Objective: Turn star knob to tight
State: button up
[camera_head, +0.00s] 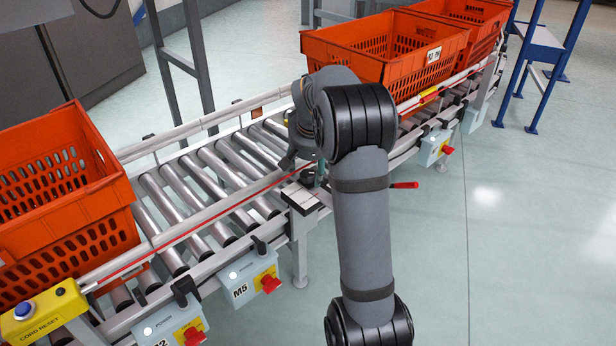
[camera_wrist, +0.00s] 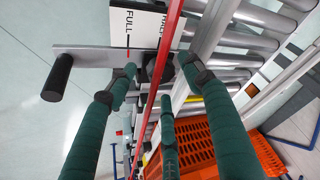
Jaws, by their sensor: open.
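In the wrist view my gripper (camera_wrist: 158,80) has its green fingers spread around a dark, round knob-like part (camera_wrist: 151,68). A red cord crosses in front of this part, and its star shape and any tight mark cannot be made out. Behind it are a metal lever with a black grip (camera_wrist: 57,78) and a white plate (camera_wrist: 125,22) reading FULL, with a second, partly hidden word. Contact between fingers and part cannot be told. In the head view my gripper is mostly hidden behind my arm, at the conveyor's near rail, above a small white plate (camera_head: 299,194).
The roller conveyor (camera_head: 205,170) carries orange totes at left (camera_head: 60,185) and back right (camera_head: 385,45). The red cord runs along its near rail. Control boxes with red knobs (camera_head: 268,283) hang below. A red handle (camera_head: 405,185) sticks out right of my arm.

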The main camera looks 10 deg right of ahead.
jog(key=shift+x, duration=0.85)
jog(key=shift+c, duration=1.4)
jog(key=c, duration=0.7)
jog(key=shift+c, duration=0.7)
